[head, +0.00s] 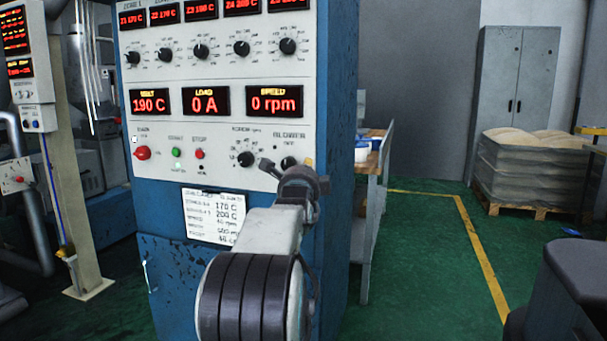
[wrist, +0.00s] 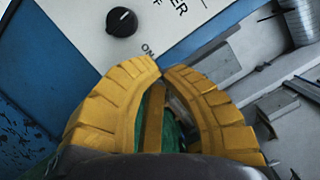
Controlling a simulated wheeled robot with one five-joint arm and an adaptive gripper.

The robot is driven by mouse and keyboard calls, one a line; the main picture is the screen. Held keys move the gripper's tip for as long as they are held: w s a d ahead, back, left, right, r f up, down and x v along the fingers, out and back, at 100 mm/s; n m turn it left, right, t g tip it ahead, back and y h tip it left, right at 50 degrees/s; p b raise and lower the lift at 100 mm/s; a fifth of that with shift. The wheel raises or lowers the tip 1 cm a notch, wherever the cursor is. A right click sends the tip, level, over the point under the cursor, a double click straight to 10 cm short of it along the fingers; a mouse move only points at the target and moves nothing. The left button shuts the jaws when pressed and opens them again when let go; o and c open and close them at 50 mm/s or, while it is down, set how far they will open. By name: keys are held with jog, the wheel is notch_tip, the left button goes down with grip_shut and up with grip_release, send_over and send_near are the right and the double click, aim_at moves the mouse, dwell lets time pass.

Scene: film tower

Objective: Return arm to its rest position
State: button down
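My arm reaches up in front of the control cabinet (head: 335,120) in the head view. My gripper (wrist: 161,68) shows in the wrist view as two ribbed yellow fingers. Their tips meet or nearly meet, with nothing seen held between them. Through the gap below the tips I see green floor and a yellow line. In the head view my gripper is at the lower right corner of the white panel (head: 220,70), and its dark wrist partly covers a black knob (head: 289,163). In the wrist view a black knob (wrist: 122,22) lies up and left of the fingertips, apart from them.
A side table (head: 370,180) with tubs stands just right of the cabinet. Green floor (head: 420,270) with a yellow line is clear between. A post (head: 70,150) stands at left.

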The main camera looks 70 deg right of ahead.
jog(key=shift+v, duration=1.25)
jog(key=shift+r, duration=0.15)
